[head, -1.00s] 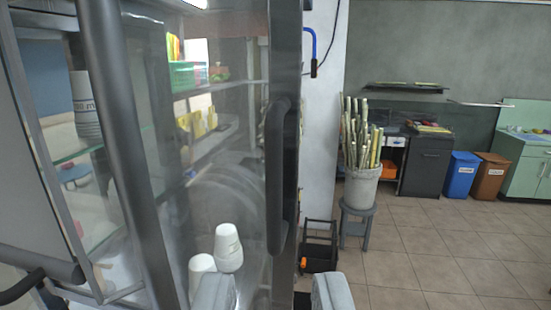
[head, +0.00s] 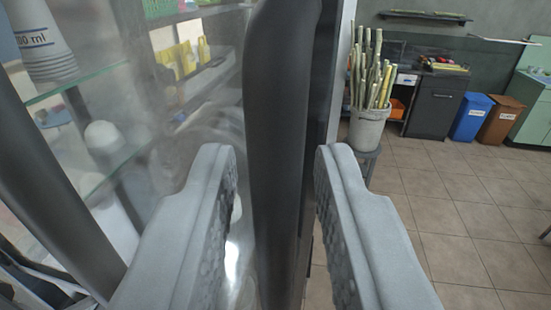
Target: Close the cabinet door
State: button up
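The cabinet door (head: 170,145) is a clear glass panel in a dark frame and fills the left of the head view. Its dark vertical handle (head: 281,130) stands near the middle, at the door's right edge. My gripper (head: 277,165) is open, with one grey finger on each side of the handle. I see a gap between the right finger and the handle; whether the left finger touches it I cannot tell. Behind the glass are shelves with stacked white cups (head: 45,40) and yellow items (head: 180,60). Where the door meets the cabinet body is hidden.
To the right, a bucket of sugarcane stalks (head: 368,125) stands on a grey stool. Further back are a dark cabinet (head: 434,108), a blue bin (head: 470,117), a brown bin (head: 500,120) and a green counter (head: 535,110). The tiled floor (head: 450,220) at right is clear.

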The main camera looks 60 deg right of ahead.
jog(key=shift+c, duration=0.5)
grip_shut()
jog(key=shift+d, duration=0.1)
